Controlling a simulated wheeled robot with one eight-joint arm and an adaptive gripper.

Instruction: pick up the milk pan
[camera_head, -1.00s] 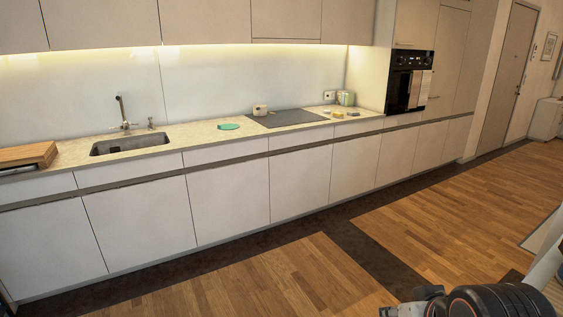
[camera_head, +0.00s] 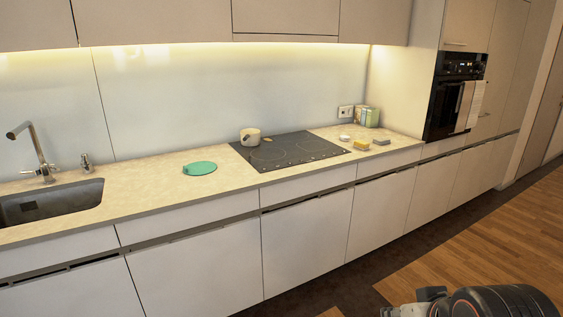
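A small cream-coloured pan (camera_head: 250,137), which looks like the milk pan, stands upright at the back left corner of the black cooktop (camera_head: 290,149). A darker mark, possibly its handle, shows on its front. Part of my arm shows at the bottom right, well away from the pan and in front of the cabinets. My gripper's fingertips cannot be made out there.
A sink (camera_head: 50,203) is at the left. The floor in front is clear.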

